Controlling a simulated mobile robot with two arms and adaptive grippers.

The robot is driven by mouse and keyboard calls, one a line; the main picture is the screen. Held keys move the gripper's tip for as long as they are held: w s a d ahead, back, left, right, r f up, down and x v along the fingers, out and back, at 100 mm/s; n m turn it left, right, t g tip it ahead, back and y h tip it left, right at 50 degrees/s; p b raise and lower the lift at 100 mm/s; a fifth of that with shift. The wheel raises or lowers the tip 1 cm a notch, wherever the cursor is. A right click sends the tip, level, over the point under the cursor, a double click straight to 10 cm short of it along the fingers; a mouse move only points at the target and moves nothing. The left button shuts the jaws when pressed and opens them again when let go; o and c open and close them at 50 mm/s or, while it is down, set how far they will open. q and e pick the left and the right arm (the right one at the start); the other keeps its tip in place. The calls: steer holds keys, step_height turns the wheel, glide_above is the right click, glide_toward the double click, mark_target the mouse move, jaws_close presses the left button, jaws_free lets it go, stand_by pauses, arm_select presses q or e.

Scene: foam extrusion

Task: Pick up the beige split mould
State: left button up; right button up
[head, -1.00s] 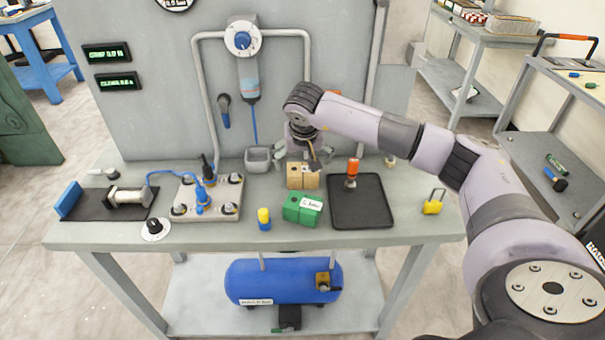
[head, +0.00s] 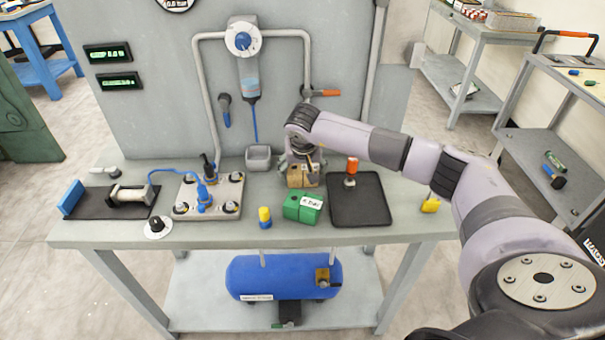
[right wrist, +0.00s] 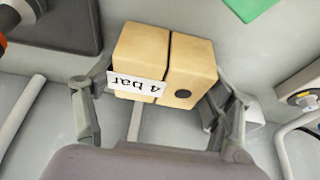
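The beige split mould (head: 301,181) is a two-part block on the bench, partly hidden under my right gripper (head: 303,167) in the head view. In the right wrist view the mould (right wrist: 190,62) shows its seam, a dark round hole and a white "4 bar" label, upside down. The fingers of my right gripper (right wrist: 158,88) are spread wide, one on each side of the mould, with their tips close to its sides. Contact is hard to make out. My left gripper is not in view.
A green block (head: 302,208) with a white label stands just in front. A black tray (head: 372,207) with an orange-topped tool lies to the right. A grey bin (head: 258,158) is behind left, and a yellow-capped bottle (head: 264,217) is front left. The back panel rises close behind.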

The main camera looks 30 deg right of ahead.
steer(key=shift+r, duration=0.1)
steer(key=c, duration=1)
steer(key=shift+o, duration=0.2)
steer(key=shift+r, duration=0.1)
